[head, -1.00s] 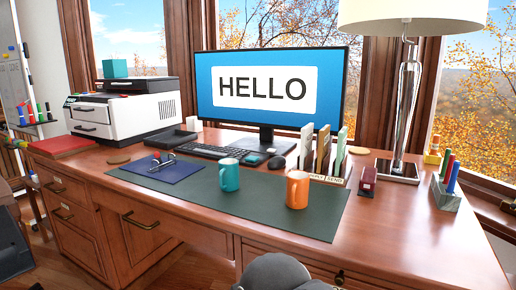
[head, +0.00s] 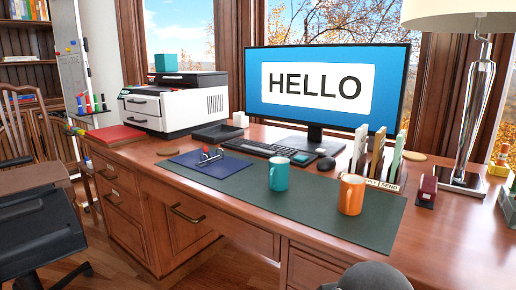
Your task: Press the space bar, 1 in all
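The black keyboard (head: 258,149) lies on the desk in front of the monitor. Its space bar is too small to make out from here. The monitor (head: 327,84) shows the word HELLO on a white panel over blue. My gripper is not clearly in view. A dark grey rounded part of my own arm shows at the bottom right edge, in front of the desk and well apart from the keyboard.
A teal mug (head: 278,177) and an orange mug (head: 351,194) stand on the green desk mat (head: 318,204), in front of the keyboard's right side. A blue clipboard (head: 206,164) lies to the left. A black chair (head: 40,235) stands at the far left.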

